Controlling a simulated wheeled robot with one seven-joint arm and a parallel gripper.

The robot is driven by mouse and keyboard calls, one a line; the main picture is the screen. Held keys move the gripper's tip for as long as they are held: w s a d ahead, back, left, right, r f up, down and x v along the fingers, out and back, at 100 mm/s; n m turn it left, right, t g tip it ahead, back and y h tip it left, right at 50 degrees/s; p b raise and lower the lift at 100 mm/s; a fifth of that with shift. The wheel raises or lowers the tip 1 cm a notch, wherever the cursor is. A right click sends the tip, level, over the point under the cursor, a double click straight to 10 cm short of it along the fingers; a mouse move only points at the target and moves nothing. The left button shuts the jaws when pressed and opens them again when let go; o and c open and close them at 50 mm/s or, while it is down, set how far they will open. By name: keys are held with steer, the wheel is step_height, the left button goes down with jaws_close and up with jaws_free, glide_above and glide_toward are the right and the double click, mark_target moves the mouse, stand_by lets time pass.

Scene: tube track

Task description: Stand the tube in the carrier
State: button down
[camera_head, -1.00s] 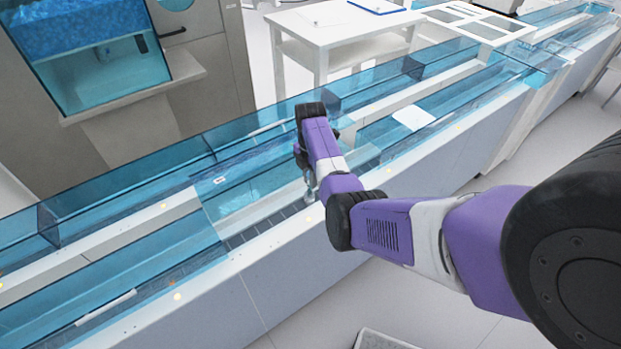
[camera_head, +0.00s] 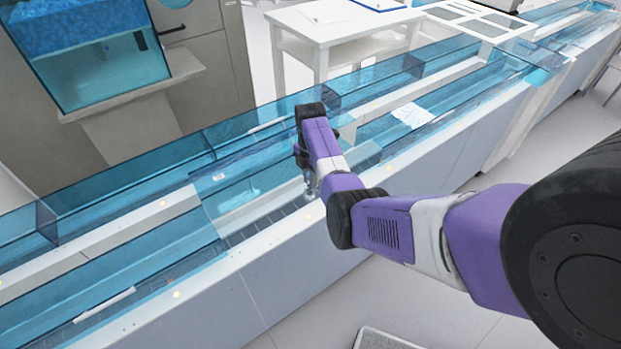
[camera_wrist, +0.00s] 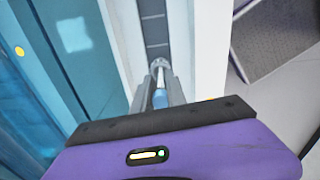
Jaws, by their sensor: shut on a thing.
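In the wrist view, my gripper (camera_wrist: 160,90) is shut on a narrow tube (camera_wrist: 160,98) with a light blue part between the fingers. The tube's far end meets a small grey round piece (camera_wrist: 158,64), which looks like the carrier on the dark track strip. I cannot tell whether the tube is seated in it or just above it. In the head view, my gripper (camera_head: 309,186) is low over the near lane of the track, mostly hidden by my wrist. The tube cannot be made out there.
The dark segmented track strip (camera_wrist: 153,22) runs between pale walls (camera_wrist: 207,70). Blue see-through covers (camera_head: 110,270) lie along the track left of my gripper. A white table (camera_head: 340,38) stands behind it. A grey-topped tray (camera_head: 380,340) lies on the floor in front.

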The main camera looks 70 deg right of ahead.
steer(key=c, duration=1.3)
jaws_free()
steer(key=shift+o, duration=0.2)
steer(key=shift+r, duration=0.1)
step_height(320, 180, up, 8)
steer(key=shift+f, duration=0.15)
